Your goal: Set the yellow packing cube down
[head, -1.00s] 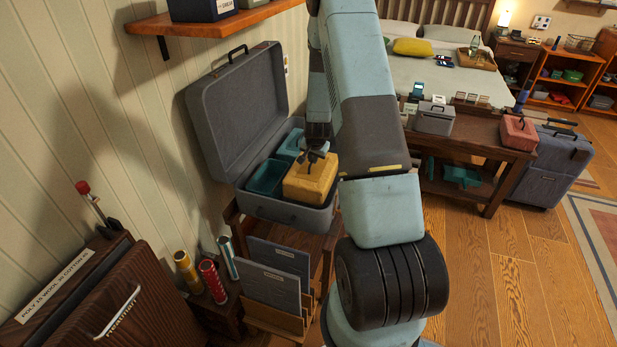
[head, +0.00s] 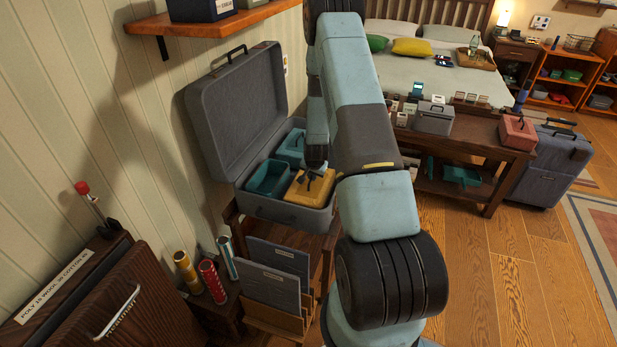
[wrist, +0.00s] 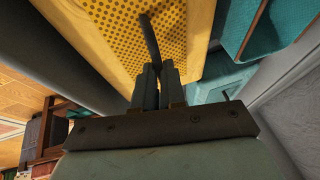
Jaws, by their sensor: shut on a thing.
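The yellow packing cube (head: 308,188) sits inside the open grey suitcase (head: 236,119), in the near right part, its top near the level of the rim. My gripper (head: 315,168) is above it, shut on the dark handle on its top. In the wrist view the fingers (wrist: 158,85) pinch this handle, and the perforated yellow top (wrist: 110,35) fills the upper left. Whether the cube's underside touches the suitcase floor is hidden.
A teal open bin (head: 268,179) lies left of the cube and a teal packing cube (head: 291,146) behind it, both in the suitcase. The suitcase lid stands open against the wall. Grey folders (head: 273,275) stand in front, beside several coloured tubes (head: 208,270).

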